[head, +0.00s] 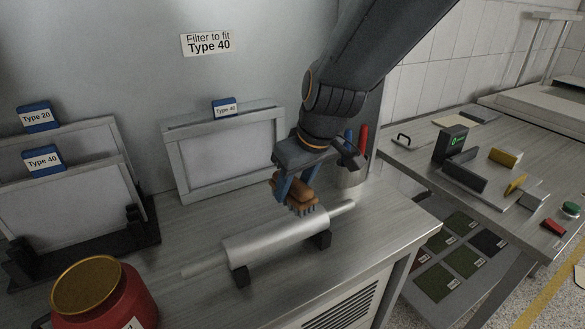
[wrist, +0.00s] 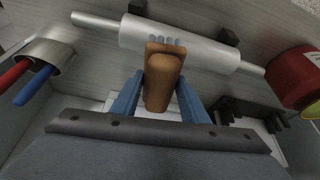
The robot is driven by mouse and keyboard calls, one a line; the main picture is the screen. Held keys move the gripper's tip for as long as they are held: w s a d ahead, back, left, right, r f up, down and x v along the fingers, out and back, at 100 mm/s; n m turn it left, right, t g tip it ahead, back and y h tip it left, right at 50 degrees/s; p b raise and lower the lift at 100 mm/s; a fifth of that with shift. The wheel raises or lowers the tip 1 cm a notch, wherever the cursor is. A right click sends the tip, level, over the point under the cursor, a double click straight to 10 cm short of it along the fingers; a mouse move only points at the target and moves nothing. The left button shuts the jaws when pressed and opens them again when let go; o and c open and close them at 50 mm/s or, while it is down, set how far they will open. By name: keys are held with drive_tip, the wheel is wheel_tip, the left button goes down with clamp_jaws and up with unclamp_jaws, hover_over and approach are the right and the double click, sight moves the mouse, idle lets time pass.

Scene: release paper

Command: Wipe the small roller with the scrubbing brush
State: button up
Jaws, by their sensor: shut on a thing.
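The small roller (head: 270,241) is a silver cylinder with thin shaft ends, lying level on dark supports on the metal bench. It also shows in the wrist view (wrist: 200,48). The scrubbing brush (head: 288,188) has a brown wooden body and blue-grey bristles; in the wrist view (wrist: 163,78) its bristle end points at the roller. My gripper (head: 297,190) is shut on the brush, its blue fingers on either side of it. The brush is at the right part of the roller in the head view, bristles down, at or just above the surface; I cannot tell whether they touch.
A metal cup (head: 352,172) with red and blue handles stands behind my gripper. Framed filters (head: 225,152) lean at the back and left. The bench front right of the roller is clear.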

drive_tip(key=shift+a+r+p, duration=0.1)
drive_tip(key=shift+r+p, duration=0.8)
drive_tip(key=shift+r, duration=0.6)
